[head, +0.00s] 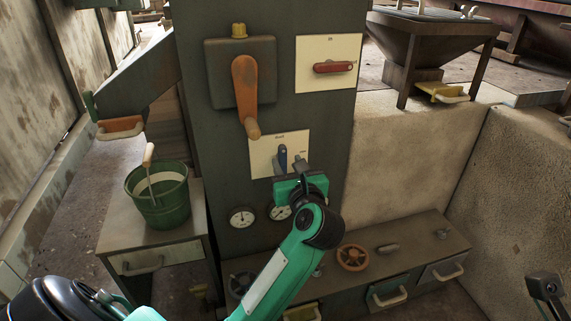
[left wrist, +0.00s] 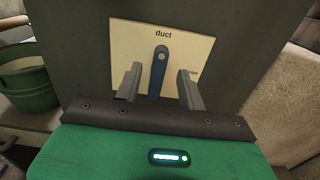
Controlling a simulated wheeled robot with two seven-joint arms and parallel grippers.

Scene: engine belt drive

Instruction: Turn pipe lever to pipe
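A blue lever (head: 282,158) is mounted on a cream plate (head: 262,158) on the dark panel. A second label at the plate's right is partly hidden by a finger. My left gripper (left wrist: 160,88) is open, with one finger on each side of the lever and a visible gap to each. In the head view my left gripper (head: 290,170) is at the plate's lower right. A dark part of my right arm shows at the lower right; its fingers cannot be made out.
An orange handle (head: 246,95) hangs above the plate, and a red lever (head: 333,67) sits on another plate at the upper right. Gauges (head: 242,216) lie just below. A green bucket (head: 160,195) stands at left.

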